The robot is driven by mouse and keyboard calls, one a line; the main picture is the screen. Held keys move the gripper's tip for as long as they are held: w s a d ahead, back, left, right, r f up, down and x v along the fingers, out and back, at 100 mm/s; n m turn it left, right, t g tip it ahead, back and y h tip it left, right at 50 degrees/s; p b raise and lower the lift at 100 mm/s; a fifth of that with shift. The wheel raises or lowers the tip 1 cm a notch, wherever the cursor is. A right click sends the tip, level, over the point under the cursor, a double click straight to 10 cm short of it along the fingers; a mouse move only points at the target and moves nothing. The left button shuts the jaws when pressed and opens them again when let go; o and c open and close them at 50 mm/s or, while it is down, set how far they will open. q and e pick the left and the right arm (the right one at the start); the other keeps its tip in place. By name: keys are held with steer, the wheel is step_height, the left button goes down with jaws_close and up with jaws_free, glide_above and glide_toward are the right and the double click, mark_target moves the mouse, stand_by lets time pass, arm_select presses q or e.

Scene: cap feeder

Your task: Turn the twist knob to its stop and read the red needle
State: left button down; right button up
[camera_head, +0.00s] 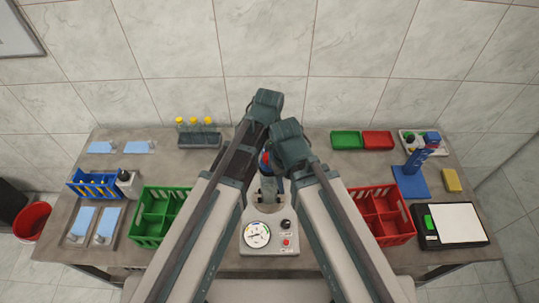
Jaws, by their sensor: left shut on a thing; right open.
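The grey gauge box (268,248) stands at the front middle of the table. It has a white round dial (257,234), a black twist knob (287,224) and a red button (287,242). The red needle is too small to read. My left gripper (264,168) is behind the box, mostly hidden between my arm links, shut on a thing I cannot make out. A bit of blue and red shows there. My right gripper (268,190) is lower, just behind the box, and open. Both grippers appear apart from the black knob.
A green crate (136,232) stands left of the box and a red crate (410,232) right. A rack with yellow-capped tubes (200,141), small green (345,140) and red (377,140) trays, a blue stand (411,185) and a scale (424,240) stand around.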

arm_select(q)
steer(key=m, duration=0.4)
steer(key=shift+m, duration=0.3)
steer(key=m, duration=0.3)
steer(key=shift+m, duration=0.4)
steer(key=shift+c, duration=2)
jaws_free()
steer(key=n, duration=0.3)
steer(key=shift+n, duration=0.3)
steer(key=n, duration=0.4)
steer(key=shift+n, duration=0.3)
